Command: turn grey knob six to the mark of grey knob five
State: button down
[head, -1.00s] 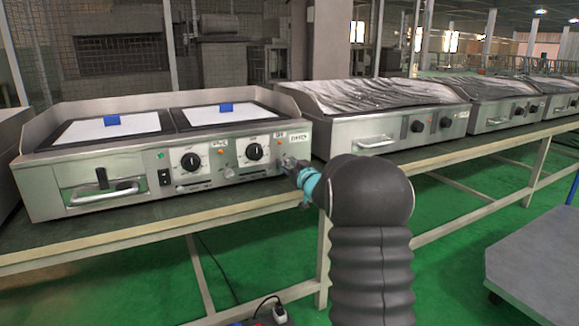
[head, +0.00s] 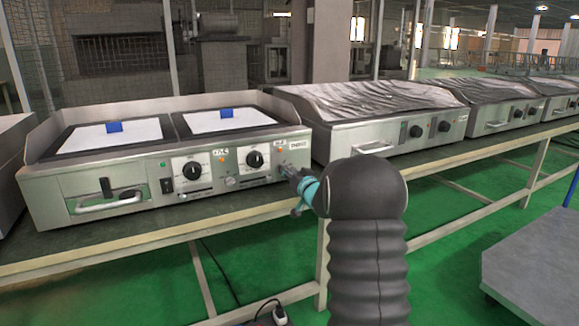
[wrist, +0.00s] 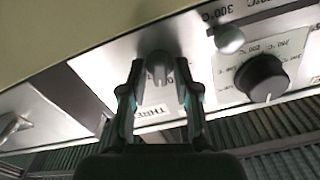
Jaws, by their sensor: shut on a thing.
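A small grey knob (wrist: 158,64) on the steel front panel stands between my fingertips in the wrist view. My gripper (wrist: 160,72) is shut on it, one finger on each side. I cannot read a number that tells which knob it is. A second grey round knob (wrist: 229,38) is to its right, free of the gripper. In the head view, my gripper (head: 290,172) reaches the right end of the griddle's (head: 100,164) front panel and hides the held knob.
A black dial (wrist: 263,77) with temperature marks is right of the gripper in the wrist view. The head view shows two black dials (head: 192,170) (head: 255,160) and a handle (head: 108,203). Other griddles (head: 345,140) stand to the right.

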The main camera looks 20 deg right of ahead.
jog(key=m+p, duration=0.3)
jog(key=shift+r+m, duration=0.15)
jog(key=shift+m, duration=0.25)
jog(key=shift+d+f+m+p, duration=0.15)
jog(key=shift+m+p, duration=0.5)
jog(key=shift+m, duration=0.5)
jog(key=shift+a+f+m+p, duration=0.1)
jog(key=shift+m+p, duration=0.5)
jog(key=shift+m, duration=0.55)
jog(key=c, duration=1.2)
grip_release()
jog(key=shift+d, duration=0.1)
jog(key=shift+o, duration=0.2)
jog(key=shift+s, duration=0.1)
jog(key=s, duration=1.2)
jog(key=shift+d, duration=0.15)
